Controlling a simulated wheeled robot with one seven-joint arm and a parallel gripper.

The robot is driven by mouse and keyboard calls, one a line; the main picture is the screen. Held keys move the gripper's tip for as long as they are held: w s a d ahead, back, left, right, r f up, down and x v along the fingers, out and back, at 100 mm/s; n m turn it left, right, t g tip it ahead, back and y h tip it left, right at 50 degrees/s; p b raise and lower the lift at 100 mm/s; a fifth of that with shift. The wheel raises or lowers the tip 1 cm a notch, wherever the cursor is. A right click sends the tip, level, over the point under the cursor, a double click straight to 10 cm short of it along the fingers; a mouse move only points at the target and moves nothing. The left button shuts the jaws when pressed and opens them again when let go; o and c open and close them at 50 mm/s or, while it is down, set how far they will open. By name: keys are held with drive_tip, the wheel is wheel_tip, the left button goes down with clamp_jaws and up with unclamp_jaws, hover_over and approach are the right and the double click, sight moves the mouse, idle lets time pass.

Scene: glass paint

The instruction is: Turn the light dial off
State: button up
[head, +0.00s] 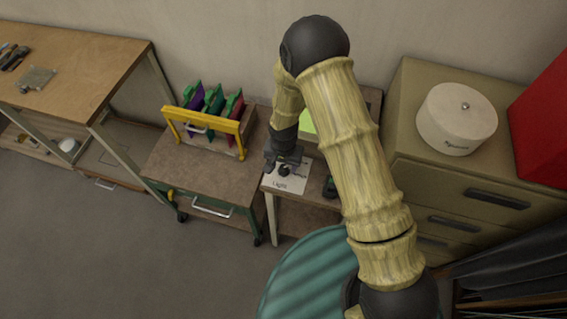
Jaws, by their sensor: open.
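The light dial (284,171) is a small dark knob on a white panel (290,185) marked "Light". The panel lies on a small low table between a cart and a drawer cabinet. My gripper (283,164) is open and sits right over the dial, pointing down. Its dark fingers hide part of the dial. I cannot tell whether they touch it or are around it, nor which way the dial is turned.
A dark object (330,187) stands right of the panel. A cart (185,172) with a yellow rack (203,129) of coloured panels is close on the left. A drawer cabinet (450,181) bears a round white box (457,118). A wooden workbench (85,65) stands far left.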

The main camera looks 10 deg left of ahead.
drive_tip(key=shift+f, duration=0.15)
drive_tip(key=shift+c, duration=0.2)
drive_tip(key=c, duration=0.9)
drive_tip(key=shift+n, duration=0.3)
drive_tip(key=n+b, duration=0.2)
drive_tip(key=n, duration=0.1)
drive_tip(key=shift+w+f, duration=0.1)
drive_tip(key=shift+n+b, duration=1)
drive_tip(key=shift+n, duration=1.7)
